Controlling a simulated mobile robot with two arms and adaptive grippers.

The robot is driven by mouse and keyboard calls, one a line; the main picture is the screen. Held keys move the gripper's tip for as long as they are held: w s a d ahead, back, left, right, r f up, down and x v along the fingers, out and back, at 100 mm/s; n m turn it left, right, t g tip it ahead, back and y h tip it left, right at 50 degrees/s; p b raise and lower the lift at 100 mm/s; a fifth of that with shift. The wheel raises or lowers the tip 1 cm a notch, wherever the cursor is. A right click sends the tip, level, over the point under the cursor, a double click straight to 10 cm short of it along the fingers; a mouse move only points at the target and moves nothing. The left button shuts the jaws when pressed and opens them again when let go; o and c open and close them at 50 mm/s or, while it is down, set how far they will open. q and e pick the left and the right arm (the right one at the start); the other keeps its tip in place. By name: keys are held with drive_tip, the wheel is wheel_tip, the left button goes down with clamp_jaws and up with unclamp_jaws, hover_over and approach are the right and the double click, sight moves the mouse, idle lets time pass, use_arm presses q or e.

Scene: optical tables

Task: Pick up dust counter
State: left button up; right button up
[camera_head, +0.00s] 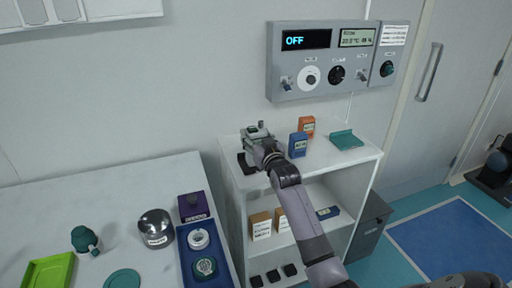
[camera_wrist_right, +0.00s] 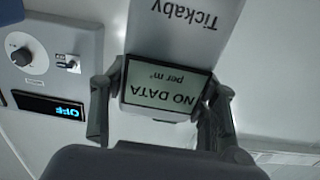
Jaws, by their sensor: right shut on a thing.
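The dust counter is a pale grey box with a small display reading "NO DATA per m³" and the word "Tickaby"; it fills the upper middle of the right wrist view (camera_wrist_right: 170,85). My right gripper (camera_wrist_right: 158,112) is shut on it, one finger on each side of the display. In the head view the dust counter (camera_head: 257,131) is small and partly hidden by my right gripper (camera_head: 254,152), over the left end of the white shelf top (camera_head: 232,140). I cannot tell whether it touches the shelf. My left gripper is not in view.
A blue meter (camera_head: 298,146), an orange box (camera_head: 307,126) and a green tray (camera_head: 346,139) stand to the right on the same shelf top. A wall control panel (camera_head: 318,95) reading "OFF" hangs above. A white table (camera_head: 140,185) with several items stands at left.

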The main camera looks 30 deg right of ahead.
drive_tip(key=shift+c, duration=1.4)
drive_tip(key=shift+r, duration=0.1)
drive_tip(key=shift+c, duration=0.6)
